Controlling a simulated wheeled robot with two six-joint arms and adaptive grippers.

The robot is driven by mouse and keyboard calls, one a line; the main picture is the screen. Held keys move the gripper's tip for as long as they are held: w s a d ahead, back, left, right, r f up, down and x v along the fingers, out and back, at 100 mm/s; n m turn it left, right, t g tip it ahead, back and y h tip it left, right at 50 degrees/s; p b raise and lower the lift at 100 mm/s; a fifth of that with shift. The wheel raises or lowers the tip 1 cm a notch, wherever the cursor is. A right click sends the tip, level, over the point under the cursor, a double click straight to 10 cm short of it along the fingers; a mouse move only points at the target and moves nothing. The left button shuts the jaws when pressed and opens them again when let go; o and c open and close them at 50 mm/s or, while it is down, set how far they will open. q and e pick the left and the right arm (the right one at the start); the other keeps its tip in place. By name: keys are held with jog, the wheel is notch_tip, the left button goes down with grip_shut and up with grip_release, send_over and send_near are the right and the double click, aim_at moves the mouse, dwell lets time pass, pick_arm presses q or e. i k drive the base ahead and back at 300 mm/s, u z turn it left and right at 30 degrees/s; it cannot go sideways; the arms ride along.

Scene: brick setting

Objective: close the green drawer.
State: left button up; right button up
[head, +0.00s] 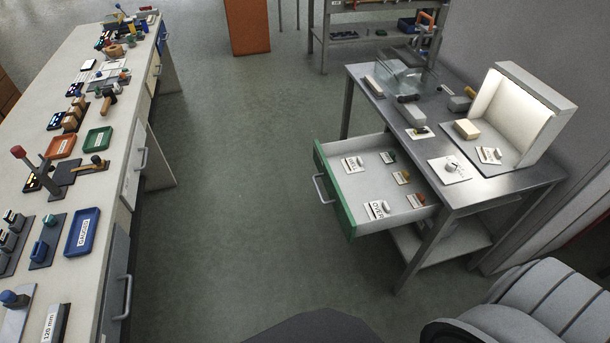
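The green drawer (334,189) is pulled well out of the steel table (462,190) on the right. Its green front faces left and carries a grey bar handle (320,190). Inside lie several white labelled cards with small items on them, in view from above. Neither of my grippers shows in the head view, so nothing of mine touches the drawer there.
A long white workbench (116,187) with trays, tools and blocks runs along the left. Clear grey floor (235,190) lies between it and the drawer. A lit white box (536,85) stands on the steel table. A grey padded thing (545,305) is at the lower right.

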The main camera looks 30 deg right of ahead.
aim_at(348, 194)
jog(key=z, duration=0.55)
jog(key=i, duration=0.9)
jog(key=z, duration=0.85)
jog(key=k, duration=1)
jog(key=z, duration=0.9)
jog(key=i, duration=0.65)
jog(key=u, duration=0.25)
